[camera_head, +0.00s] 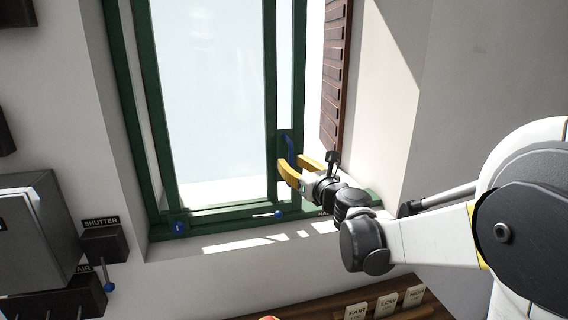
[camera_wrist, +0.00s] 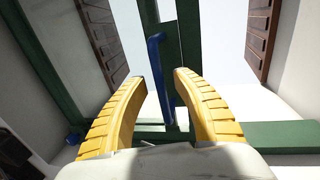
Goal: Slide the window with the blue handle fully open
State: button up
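The window (camera_head: 270,100) has a green frame and pale glass panes. A blue vertical handle (camera_head: 291,150) stands on its green upright near the right side; the handle also shows in the wrist view (camera_wrist: 158,62). My gripper (camera_head: 294,166) has yellow fingers and is at the handle. In the wrist view my gripper (camera_wrist: 160,75) is open, with the handle between its two fingers and a gap beside each finger. The lower end of the handle shows between the fingers. To the right of the upright, a strip of the opening shows bright outside light.
A brown louvred shutter (camera_head: 336,75) stands open at the right of the window. A lever with a blue knob (camera_head: 277,214) lies on the sill. Another blue piece (camera_head: 179,228) is at the lower left corner. A shutter control box (camera_head: 104,243) is on the left wall.

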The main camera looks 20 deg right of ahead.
jog(key=shift+w, duration=0.45)
grip_shut()
jog(key=shift+a, duration=0.75)
grip_release()
jog(key=v, duration=1.2)
